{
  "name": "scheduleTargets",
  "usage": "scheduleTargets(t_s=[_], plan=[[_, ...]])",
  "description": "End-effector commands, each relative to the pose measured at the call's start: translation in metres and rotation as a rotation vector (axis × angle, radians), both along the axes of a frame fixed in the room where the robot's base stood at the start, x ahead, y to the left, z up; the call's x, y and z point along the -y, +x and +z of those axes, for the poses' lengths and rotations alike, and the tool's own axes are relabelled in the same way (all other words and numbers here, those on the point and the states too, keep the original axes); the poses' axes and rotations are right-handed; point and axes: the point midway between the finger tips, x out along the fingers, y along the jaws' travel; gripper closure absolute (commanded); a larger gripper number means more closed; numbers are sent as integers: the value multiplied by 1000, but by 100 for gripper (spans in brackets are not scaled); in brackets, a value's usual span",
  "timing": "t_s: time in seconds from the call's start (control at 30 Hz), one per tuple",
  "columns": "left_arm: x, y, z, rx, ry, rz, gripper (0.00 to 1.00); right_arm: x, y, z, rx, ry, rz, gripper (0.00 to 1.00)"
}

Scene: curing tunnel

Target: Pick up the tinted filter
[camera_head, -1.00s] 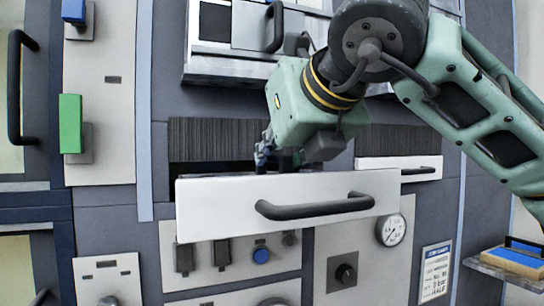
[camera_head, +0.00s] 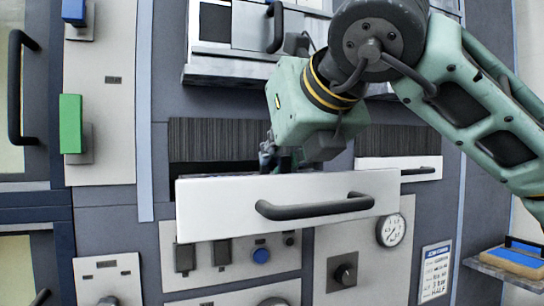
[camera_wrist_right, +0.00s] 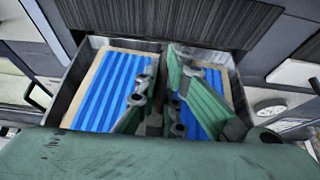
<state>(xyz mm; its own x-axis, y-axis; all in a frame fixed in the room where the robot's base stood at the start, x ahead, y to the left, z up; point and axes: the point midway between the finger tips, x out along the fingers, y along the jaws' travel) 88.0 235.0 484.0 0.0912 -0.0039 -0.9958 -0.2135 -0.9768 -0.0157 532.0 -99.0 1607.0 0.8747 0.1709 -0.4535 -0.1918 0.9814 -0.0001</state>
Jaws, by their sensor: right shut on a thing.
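My right gripper (camera_head: 278,160) reaches down into an open white-fronted drawer (camera_head: 230,205) from above, its fingertips hidden behind the drawer front in the head view. Blue pleated filter material (camera_wrist_right: 112,90) with a tan border lies in the drawer on either side. My left gripper is not in view.
The drawer has a dark handle (camera_head: 315,207). A second white drawer front (camera_head: 400,168) stands to its right. Switches and a gauge (camera_head: 391,230) sit below. A blue-topped block (camera_head: 515,257) lies on a shelf at the far right.

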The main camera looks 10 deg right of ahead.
Motion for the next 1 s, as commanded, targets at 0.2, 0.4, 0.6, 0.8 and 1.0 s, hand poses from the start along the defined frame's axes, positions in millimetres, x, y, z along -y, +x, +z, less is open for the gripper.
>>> scheduleTargets(t_s=[0.2, 0.4, 0.6, 0.8, 1.0], plan=[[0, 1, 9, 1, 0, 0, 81, 0, 0, 12, 2, 2, -1, 100], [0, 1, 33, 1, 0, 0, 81, -1, 0, 47, 2, 1, 2, 100], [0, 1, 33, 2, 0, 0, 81, 0, 0, 51, 0, 1, 0, 100], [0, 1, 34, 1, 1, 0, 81, 0, 0, 52, 1, 1, 0, 100], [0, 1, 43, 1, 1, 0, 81, 0, 0, 64, 1, 1, 0, 100]])
